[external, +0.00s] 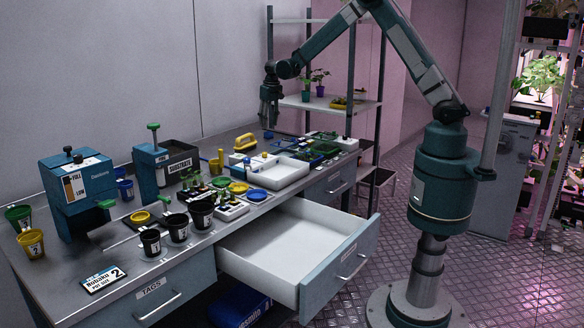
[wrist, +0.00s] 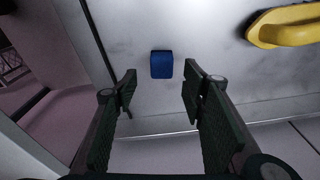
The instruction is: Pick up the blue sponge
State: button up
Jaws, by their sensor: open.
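The blue sponge (wrist: 161,64) is a small blue block lying on the grey metal worktop in the wrist view. It sits just beyond the gap between my fingertips, roughly centred, and nothing touches it. My gripper (wrist: 160,84) is open and empty, with one dark finger on each side of the gap. In the external view my gripper (external: 269,124) points down over the far part of the bench. A small blue patch (external: 268,134) right below it appears to be the sponge, but it is too small there to be sure.
A yellow handled item (wrist: 288,24) lies right of the sponge; it also shows in the external view (external: 245,141). White trays (external: 265,178) with tools stand nearer on the bench. An open white drawer (external: 270,245) juts out in front. Shelf posts rise behind my gripper.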

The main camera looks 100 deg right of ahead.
aim_at(269, 132)
jog(key=shift+f, duration=0.6)
jog(key=shift+f, duration=0.1)
jog(key=shift+w+d+f, duration=0.1)
jog(key=shift+w+f, duration=0.05)
jog(key=shift+f, duration=1.1)
jog(key=shift+w+d+f, duration=0.1)
jog(key=shift+w+f, duration=0.05)
jog(key=shift+f, duration=1.1)
jog(key=c, duration=0.8)
